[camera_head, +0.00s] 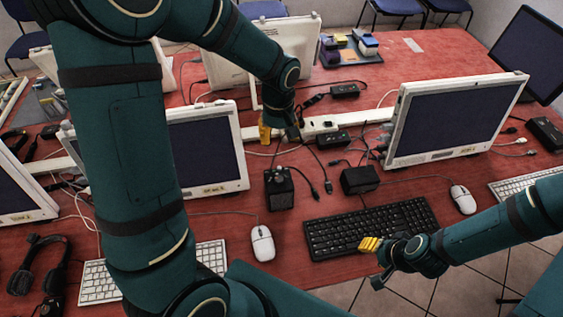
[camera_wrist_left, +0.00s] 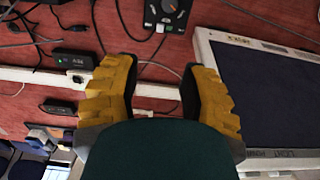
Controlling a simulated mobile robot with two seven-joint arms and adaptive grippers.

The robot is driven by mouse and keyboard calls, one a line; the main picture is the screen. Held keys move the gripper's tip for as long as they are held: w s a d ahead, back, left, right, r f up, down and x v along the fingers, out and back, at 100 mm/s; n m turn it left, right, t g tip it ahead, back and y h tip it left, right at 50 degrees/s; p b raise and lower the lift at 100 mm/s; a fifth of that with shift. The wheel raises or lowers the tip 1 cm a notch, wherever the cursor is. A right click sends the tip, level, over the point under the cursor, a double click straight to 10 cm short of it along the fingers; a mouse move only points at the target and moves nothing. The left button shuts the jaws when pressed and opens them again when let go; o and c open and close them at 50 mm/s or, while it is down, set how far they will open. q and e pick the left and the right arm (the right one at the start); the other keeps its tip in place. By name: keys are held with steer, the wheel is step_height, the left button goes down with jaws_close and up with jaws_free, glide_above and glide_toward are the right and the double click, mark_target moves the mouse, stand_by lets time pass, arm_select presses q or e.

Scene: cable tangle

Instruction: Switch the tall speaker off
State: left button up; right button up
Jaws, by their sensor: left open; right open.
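Two black boxes that look like speakers stand on the red table in the head view. One box (camera_head: 279,190) is left of centre and looks the taller; the other box (camera_head: 360,180) is to its right. The top of a black device with a round dial and small lights (camera_wrist_left: 168,12) shows at the upper edge of the left wrist view, probably the left box. My left gripper (camera_head: 268,132) is open beside the white power strip, behind the left box; its yellow fingers (camera_wrist_left: 158,88) are apart and empty.
A white monitor (camera_head: 205,150) stands left of the boxes, another (camera_head: 455,118) to the right. The white power strip (camera_head: 318,126) with adapters and loose cables runs behind them. A black keyboard (camera_head: 370,228) and white mouse (camera_head: 262,243) lie in front.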

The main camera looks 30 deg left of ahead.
mark_target(279, 167)
arm_select(q)
step_height(279, 167, down, 13)
steer(key=shift+f+b, duration=0.1)
steer(key=shift+b, duration=0.7)
arm_select(e)
steer(key=shift+s+a+f, duration=0.1)
steer(key=shift+s+f, duration=0.2)
steer(key=shift+f, duration=0.6)
arm_select(q)
steer(key=shift+o, duration=0.2)
